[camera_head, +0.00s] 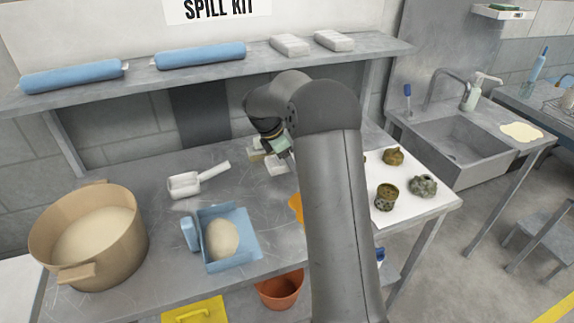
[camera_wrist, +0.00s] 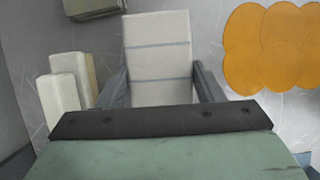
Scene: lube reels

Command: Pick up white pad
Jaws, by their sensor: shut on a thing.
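My gripper (camera_wrist: 163,92) is shut on a white pad (camera_wrist: 158,50), with one dark finger on each side of it in the wrist view. The pad is a pale rectangular block with thin grey lines across it. In the head view a bit of the held pad (camera_head: 276,166) shows below my gripper (camera_head: 280,155) over the metal bench, largely hidden by my arm. I cannot tell whether it touches the bench. Two more white pads (camera_head: 291,45) (camera_head: 334,41) lie on the shelf.
Pale blocks (camera_wrist: 67,82) stand left of the pad. Orange round-lobed sheet (camera_wrist: 268,48) lies to the right. On the bench are a white scoop (camera_head: 190,184), a blue dustpan (camera_head: 236,257), a tan pot (camera_head: 90,232) and greasy parts (camera_head: 387,197) on a white sheet. Blue rolls (camera_head: 72,77) lie on the shelf.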

